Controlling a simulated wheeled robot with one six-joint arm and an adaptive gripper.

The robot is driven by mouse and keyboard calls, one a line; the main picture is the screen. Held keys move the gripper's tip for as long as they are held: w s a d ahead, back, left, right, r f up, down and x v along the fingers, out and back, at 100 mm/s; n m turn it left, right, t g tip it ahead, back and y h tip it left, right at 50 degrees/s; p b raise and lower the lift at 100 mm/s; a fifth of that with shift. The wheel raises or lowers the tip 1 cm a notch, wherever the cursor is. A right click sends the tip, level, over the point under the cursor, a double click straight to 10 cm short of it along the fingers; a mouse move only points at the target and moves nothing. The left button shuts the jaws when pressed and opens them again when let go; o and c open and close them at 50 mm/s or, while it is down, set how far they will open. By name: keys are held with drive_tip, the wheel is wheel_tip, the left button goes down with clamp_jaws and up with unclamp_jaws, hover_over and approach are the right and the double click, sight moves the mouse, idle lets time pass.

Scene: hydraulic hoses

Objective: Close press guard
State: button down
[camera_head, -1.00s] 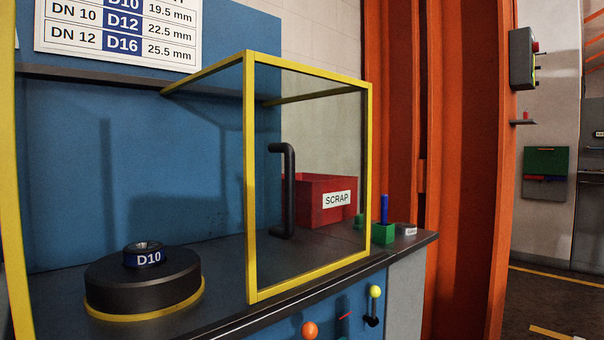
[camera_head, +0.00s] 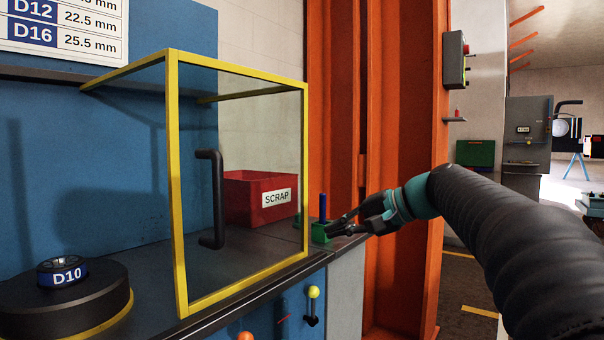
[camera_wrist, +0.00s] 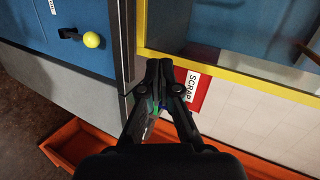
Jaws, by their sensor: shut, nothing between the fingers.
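The press guard (camera_head: 174,190) is a yellow-framed clear panel box with a black vertical handle (camera_head: 218,200) on its front face. It stands to the right of the black round press base with the D10 die (camera_head: 63,272), which is uncovered. My gripper (camera_head: 333,231) is shut and empty, at the right end of the bench, to the right of the guard and apart from the handle. In the wrist view my gripper (camera_wrist: 160,66) points toward the guard's yellow lower edge (camera_wrist: 225,82); the handle is only partly visible at the right edge there.
A red SCRAP bin (camera_head: 245,205) shows through the guard. A small green holder with a blue rod (camera_head: 323,210) is close to my fingers. A yellow-knobbed lever (camera_head: 313,293) and an orange knob (camera_head: 246,336) are on the bench front. An orange column (camera_head: 400,130) rises behind my gripper.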

sight(305, 174)
drive_tip(key=w+d+r+y, duration=0.5)
drive_tip(key=w+r, duration=0.4)
drive_tip(key=r, duration=0.1)
drive_tip(key=shift+n+t+y, duration=0.3)
drive_tip(key=shift+w+a+f+p, duration=0.1)
drive_tip(key=shift+w+a+p, duration=0.05)
drive_tip(key=shift+a, duration=1.7)
drive_tip(key=shift+w+a+p, duration=0.15)
drive_tip(key=shift+w+a, duration=0.05)
drive_tip(key=shift+a, duration=1.65)
drive_tip(key=shift+w+a+f+p, duration=0.1)
drive_tip(key=shift+w+a+p, duration=0.05)
drive_tip(key=shift+a, duration=1.7)
